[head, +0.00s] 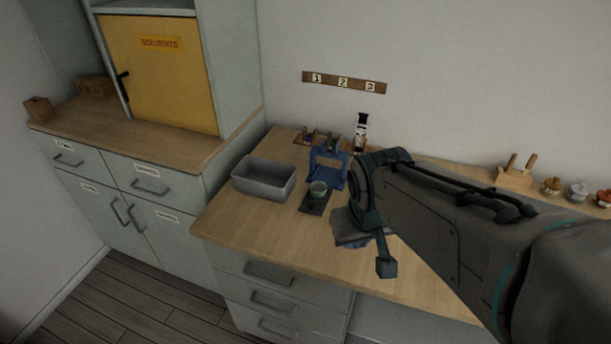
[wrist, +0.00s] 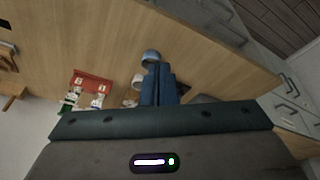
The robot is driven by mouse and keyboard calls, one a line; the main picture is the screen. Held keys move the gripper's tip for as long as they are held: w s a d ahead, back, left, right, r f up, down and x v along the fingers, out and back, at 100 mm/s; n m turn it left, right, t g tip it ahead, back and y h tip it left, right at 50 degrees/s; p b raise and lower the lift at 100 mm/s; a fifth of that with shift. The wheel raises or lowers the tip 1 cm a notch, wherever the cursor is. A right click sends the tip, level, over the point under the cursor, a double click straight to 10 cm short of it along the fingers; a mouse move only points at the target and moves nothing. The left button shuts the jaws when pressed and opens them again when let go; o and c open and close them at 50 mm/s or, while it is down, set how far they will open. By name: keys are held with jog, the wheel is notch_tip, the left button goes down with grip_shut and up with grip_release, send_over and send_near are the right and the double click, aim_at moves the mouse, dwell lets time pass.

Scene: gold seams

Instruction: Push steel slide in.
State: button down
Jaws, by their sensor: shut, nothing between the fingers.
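A dark flat plate (head: 314,203), which may be the steel slide, lies on the desk at the foot of a blue frame (head: 326,167). I cannot tell how far the plate reaches into the frame. My gripper (wrist: 158,70) is shut and empty in the wrist view, over the desk. In the head view my arm's end is just right of the frame, its fingers not clearly seen. The frame and plate cannot be made out in the wrist view.
A grey open bin (head: 263,178) stands left of the plate. A blue-grey round thing (wrist: 150,56) and a pale cup (wrist: 138,81) are close by the fingertips. The desk's front left is clear.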

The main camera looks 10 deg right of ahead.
jog(key=w+d+n+t+h+p, duration=0.2)
jog(key=w+d, duration=0.2)
jog(key=w, duration=0.2)
jog(key=n+t+y+b, duration=0.1)
jog(key=n+y, duration=0.6)
jog(key=n, duration=0.6)
send_near(308, 212)
jog(key=f, duration=0.1)
jog(key=s+a+f, duration=0.1)
jog(key=a+f, duration=0.1)
jog(key=f, duration=0.1)
jog(key=shift+s+a+f, duration=0.1)
jog(key=shift+s+a, duration=0.05)
jog(key=shift+s, duration=0.2)
jog(key=shift+w+r+p, duration=0.2)
jog(key=shift+w+p, duration=0.2)
jog(key=shift+w, duration=0.2)
jog(key=shift+w+r+p, duration=0.25)
jog(key=shift+w+p, duration=0.1)
jog(key=shift+w, duration=0.25)
jog(key=shift+w+d+f, duration=0.1)
jog(key=shift+w+d, duration=0.25)
jog(key=shift+w, duration=0.4)
